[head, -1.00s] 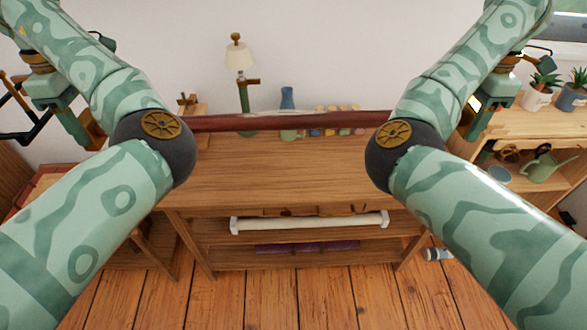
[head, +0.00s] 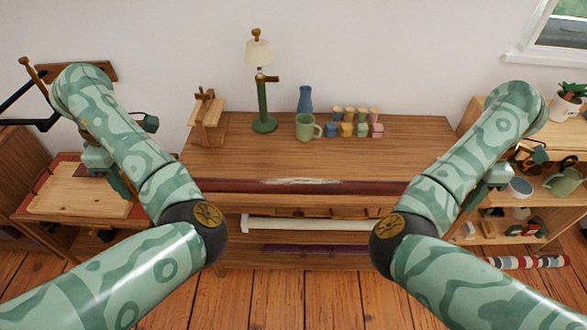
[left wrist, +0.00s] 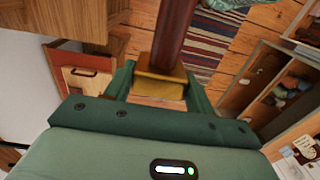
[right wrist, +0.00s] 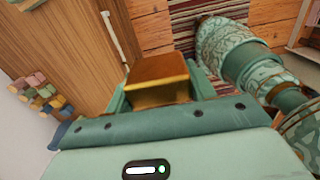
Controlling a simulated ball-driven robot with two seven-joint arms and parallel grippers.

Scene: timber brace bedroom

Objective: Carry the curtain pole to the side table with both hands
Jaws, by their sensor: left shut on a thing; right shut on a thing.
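The curtain pole (head: 300,187) is dark red with a pale worn patch near its middle. In the head view it runs level between my arms, across the front edge of the long wooden table (head: 230,155); its ends are hidden behind my arms. I cannot tell whether it touches the table. My left gripper (left wrist: 158,88) is shut on the pole, which also shows in the left wrist view (left wrist: 175,35).
A lower table (head: 80,190) is at left, a shelf unit (head: 550,135) at right. The tabletop's front strip is clear.

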